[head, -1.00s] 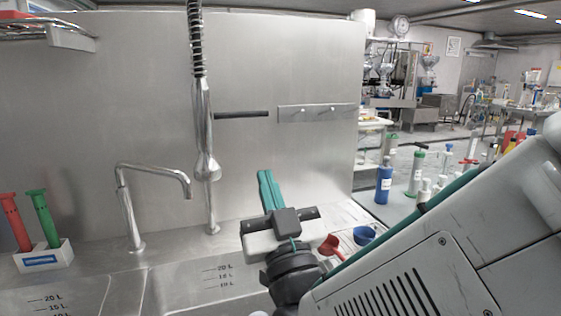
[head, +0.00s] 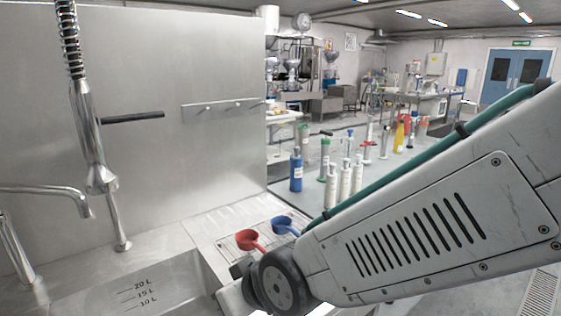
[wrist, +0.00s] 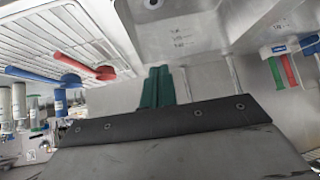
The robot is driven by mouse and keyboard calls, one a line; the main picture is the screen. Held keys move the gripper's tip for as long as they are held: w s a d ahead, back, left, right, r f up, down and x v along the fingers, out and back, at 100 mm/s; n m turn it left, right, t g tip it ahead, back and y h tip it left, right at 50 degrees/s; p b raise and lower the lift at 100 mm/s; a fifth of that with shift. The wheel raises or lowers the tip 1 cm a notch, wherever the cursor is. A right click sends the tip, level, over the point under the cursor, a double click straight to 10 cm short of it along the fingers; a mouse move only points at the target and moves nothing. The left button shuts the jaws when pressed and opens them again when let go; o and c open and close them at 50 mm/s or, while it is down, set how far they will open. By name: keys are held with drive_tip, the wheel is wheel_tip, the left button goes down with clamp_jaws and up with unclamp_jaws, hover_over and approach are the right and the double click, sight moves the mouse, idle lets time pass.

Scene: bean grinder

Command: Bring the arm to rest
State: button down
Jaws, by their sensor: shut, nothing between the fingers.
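My gripper (wrist: 157,87) shows in the wrist view as two green fingers pressed together, shut and empty. They point toward the steel sink surface, with nothing touching them that I can see. In the head view my arm crosses the lower right, and the gripper fingers are hidden below the arm's dark wrist joint.
A red scoop (head: 249,238) and a blue scoop (head: 286,226) lie on a wire rack beside the sink (head: 150,290). A tap (head: 45,190) and a spring hose (head: 90,130) stand at the left. Several bottles, including a blue one (head: 296,171), stand behind my arm.

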drive_tip(key=s+d+r+m+g+h, duration=0.1)
drive_tip(key=s+d+r+m+h, duration=0.1)
drive_tip(key=d, duration=0.9)
drive_tip(key=s+d+r+m+g+h, duration=0.2)
drive_tip(key=s+d, duration=0.4)
drive_tip(key=d, duration=0.6)
drive_tip(key=s+d+r+m+g+h, duration=0.1)
drive_tip(key=s+d+r+m+h, duration=0.1)
drive_tip(key=d, duration=0.9)
drive_tip(key=shift+s+d+r+m+g+h, duration=0.35)
drive_tip(key=shift+s+r+m, duration=0.5)
drive_tip(key=shift+s+m, duration=0.55)
